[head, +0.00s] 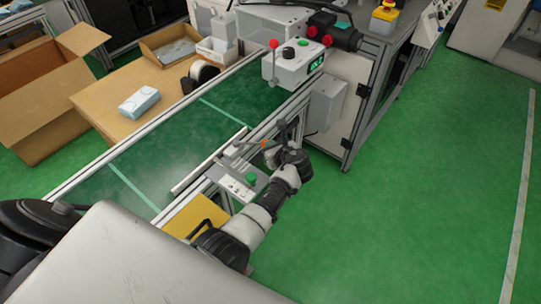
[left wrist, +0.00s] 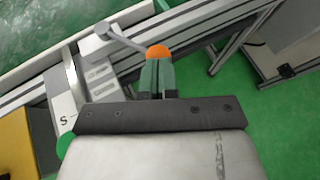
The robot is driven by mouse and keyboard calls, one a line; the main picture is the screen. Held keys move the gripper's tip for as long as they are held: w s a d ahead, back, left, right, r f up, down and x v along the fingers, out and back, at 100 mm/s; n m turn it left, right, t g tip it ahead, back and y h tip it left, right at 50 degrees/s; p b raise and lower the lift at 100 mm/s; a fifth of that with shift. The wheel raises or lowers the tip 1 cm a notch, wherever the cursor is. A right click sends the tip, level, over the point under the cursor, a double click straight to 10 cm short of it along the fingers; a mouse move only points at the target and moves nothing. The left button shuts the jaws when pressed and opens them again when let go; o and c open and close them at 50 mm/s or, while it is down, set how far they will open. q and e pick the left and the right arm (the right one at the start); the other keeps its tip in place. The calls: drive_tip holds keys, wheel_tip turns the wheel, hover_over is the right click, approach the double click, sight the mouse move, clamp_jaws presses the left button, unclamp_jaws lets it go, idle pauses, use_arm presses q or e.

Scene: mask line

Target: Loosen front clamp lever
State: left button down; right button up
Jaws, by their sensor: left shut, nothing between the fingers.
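In the head view the orange part (head: 267,145) shows small beside my left gripper (head: 277,151). My left gripper is shut and empty. In the left wrist view its green and dark fingertips (left wrist: 155,77) are right at the orange part and partly cover it. I cannot tell whether they touch it. My right gripper is not in view.
A small control box with a green button (head: 252,178) sits on the rail close to my left wrist. The green conveyor belt (head: 150,165) runs behind it. A grey box (head: 327,104) and machine frame stand to the right. Green floor (head: 420,210) is clear.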

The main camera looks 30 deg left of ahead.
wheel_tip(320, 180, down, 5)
drive_tip(key=b, duration=0.4)
use_arm(q)
drive_tip(key=w+a+n+g+y+b, duration=0.2)
drive_tip(key=w+a+n+g+b, duration=0.2)
drive_tip(key=w, duration=0.4)
drive_tip(key=shift+w+a+n+g+b, duration=0.15)
drive_tip(key=shift+a+n+g+b, duration=0.05)
drive_tip(key=shift+n+g+b, duration=0.6)
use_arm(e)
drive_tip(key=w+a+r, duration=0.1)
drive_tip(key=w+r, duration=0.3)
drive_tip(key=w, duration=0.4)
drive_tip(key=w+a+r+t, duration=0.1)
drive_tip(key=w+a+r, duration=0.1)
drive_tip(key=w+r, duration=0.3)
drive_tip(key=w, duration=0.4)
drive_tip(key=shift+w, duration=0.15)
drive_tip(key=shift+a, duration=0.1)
